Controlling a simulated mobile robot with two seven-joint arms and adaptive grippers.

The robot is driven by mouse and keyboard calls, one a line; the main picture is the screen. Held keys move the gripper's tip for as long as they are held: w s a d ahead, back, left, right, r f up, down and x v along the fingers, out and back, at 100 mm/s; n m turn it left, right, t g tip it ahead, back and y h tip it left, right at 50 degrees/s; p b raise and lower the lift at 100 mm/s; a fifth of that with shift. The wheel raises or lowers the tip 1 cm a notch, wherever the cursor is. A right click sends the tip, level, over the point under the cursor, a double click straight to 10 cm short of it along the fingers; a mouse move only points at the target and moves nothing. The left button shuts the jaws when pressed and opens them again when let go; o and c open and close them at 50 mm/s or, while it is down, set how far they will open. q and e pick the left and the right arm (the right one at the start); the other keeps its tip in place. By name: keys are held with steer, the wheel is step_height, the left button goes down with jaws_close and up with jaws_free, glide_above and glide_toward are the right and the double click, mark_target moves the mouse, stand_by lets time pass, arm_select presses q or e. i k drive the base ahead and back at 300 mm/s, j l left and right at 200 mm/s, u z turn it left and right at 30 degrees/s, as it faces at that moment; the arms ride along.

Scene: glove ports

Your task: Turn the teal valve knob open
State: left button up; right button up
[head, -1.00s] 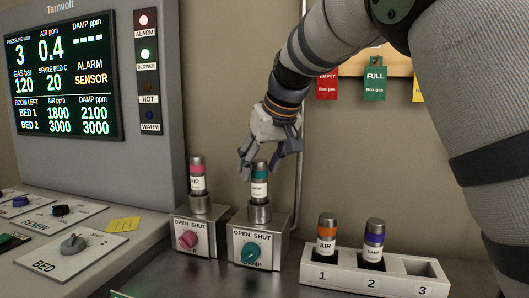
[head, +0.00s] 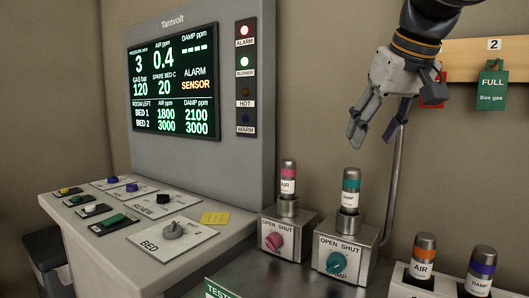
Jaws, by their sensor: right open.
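The teal valve knob (head: 337,262) is on the front of a grey metal valve box (head: 362,262) marked OPEN and SHUT. A teal-capped canister (head: 350,190) labelled DAMP stands upright in the socket on top of that box. My right gripper (head: 372,143) is open and empty, above and slightly right of the canister and apart from it. Its fingers point down. My left gripper is not in view.
Left of it is a similar box with a pink knob (head: 275,241) and a pink-capped AIR canister (head: 288,178). A rack (head: 410,285) with orange- and purple-capped canisters stands at right. A control console (head: 175,230) with a display (head: 172,88) fills the left. A pipe (head: 393,190) runs behind.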

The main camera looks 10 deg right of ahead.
mark_target(336, 262)
steer(key=k+j, duration=1.25)
